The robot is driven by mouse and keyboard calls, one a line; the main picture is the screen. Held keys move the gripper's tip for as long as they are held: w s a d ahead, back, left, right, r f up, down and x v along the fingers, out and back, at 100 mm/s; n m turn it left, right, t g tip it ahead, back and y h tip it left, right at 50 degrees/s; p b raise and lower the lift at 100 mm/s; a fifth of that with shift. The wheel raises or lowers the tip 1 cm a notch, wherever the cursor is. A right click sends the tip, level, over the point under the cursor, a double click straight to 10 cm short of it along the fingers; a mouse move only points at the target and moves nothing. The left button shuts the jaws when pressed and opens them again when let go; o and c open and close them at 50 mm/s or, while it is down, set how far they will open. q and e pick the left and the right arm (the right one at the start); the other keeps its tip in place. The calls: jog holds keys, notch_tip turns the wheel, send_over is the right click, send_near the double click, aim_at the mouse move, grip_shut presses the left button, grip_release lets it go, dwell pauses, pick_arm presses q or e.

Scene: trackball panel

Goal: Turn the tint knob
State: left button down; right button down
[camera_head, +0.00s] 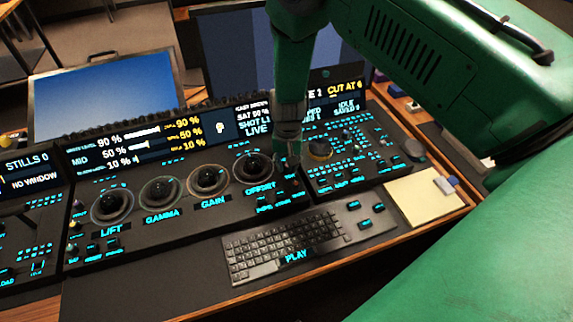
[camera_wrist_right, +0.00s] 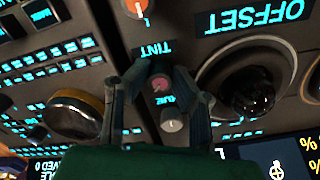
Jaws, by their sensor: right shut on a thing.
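The tint knob (camera_wrist_right: 160,84) has a pinkish-red cap and stands beside the upside-down TINT label (camera_wrist_right: 152,48) in the right wrist view. My right gripper (camera_wrist_right: 158,74) is shut on it, with one finger on each side. In the head view my right gripper (camera_head: 288,165) points down at the panel, right of the rightmost trackball, and hides the knob. The knob's turn angle is too small to read. My left gripper is not in view.
A grey knob (camera_wrist_right: 174,121) and an orange-capped knob (camera_wrist_right: 138,8) stand close to the grasp. The OFFSET trackball (camera_head: 252,167) is just left of it, and a large dial (camera_head: 320,150) just right. A keyboard (camera_head: 282,248) lies in front.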

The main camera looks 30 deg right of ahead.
jog(key=shift+w+r, duration=0.1)
jog(key=shift+w, duration=0.05)
jog(key=c, duration=1.4)
grip_release()
jog(key=shift+r, duration=0.45)
notch_tip(320, 180, up, 11)
